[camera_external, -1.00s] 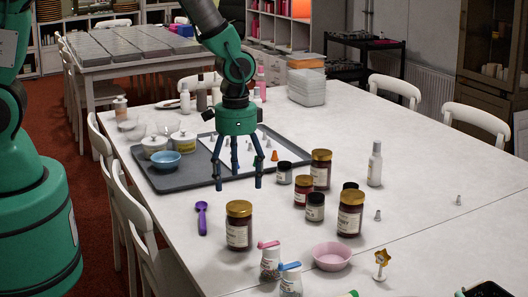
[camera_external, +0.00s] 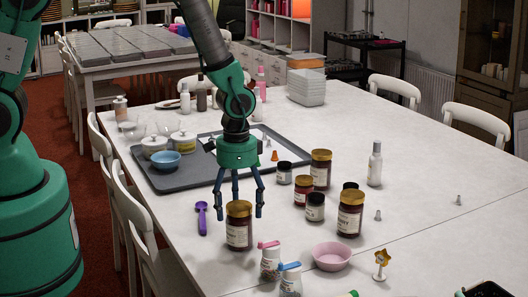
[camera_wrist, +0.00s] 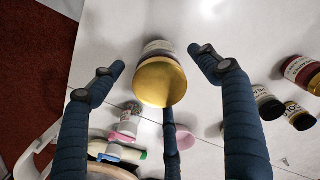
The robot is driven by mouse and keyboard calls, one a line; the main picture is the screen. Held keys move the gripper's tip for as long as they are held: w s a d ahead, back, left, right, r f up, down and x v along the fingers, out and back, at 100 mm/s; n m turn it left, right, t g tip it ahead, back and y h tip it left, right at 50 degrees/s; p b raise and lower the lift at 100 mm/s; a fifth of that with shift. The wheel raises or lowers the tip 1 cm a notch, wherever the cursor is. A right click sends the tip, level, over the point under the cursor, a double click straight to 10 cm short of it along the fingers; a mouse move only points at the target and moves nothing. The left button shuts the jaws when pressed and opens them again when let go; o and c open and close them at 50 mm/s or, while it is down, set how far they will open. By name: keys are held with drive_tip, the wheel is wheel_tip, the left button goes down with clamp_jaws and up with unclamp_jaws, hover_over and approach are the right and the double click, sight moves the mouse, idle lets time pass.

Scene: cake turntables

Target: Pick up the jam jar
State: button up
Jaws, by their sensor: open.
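A dark jar with a gold lid and a pale label (camera_external: 239,232) stands upright on the white table, nearest the front left of the jars. Its label is too small to read, so I cannot tell for sure that it is the jam jar. My three-fingered gripper (camera_external: 239,209) is open above it, with fingertips spread on either side of the lid. In the wrist view the gold-lidded jar (camera_wrist: 160,82) sits between the open fingers (camera_wrist: 158,68), with a gap to the left and right fingers. The third finger overlaps the lid's lower edge in that view.
Other gold-lidded jars (camera_external: 350,215) and black-lidded jars (camera_external: 315,208) stand to the right. Sprinkle bottles (camera_external: 270,264) and a pink bowl (camera_external: 332,256) stand in front. A grey tray (camera_external: 170,186) lies behind.

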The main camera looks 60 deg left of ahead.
sight(240, 222)
drive_tip(key=shift+f, duration=0.1)
drive_tip(key=shift+d+f+b, duration=0.15)
drive_tip(key=shift+f+b, duration=0.25)
drive_tip(key=shift+f, duration=2.15)
drive_tip(key=shift+w, duration=0.1)
clamp_jaws()
drive_tip(key=shift+r, duration=0.15)
drive_tip(key=shift+r, duration=1)
drive_tip(key=shift+s+r+p, duration=0.35)
drive_tip(key=shift+s+r, duration=0.05)
drive_tip(key=shift+r, duration=0.4)
drive_tip(key=s+a+r, duration=0.1)
drive_tip(key=s, duration=1.4)
drive_tip(key=shift+a+p, duration=0.35)
drive_tip(key=shift+a, duration=0.05)
drive_tip(key=shift+r, duration=0.1)
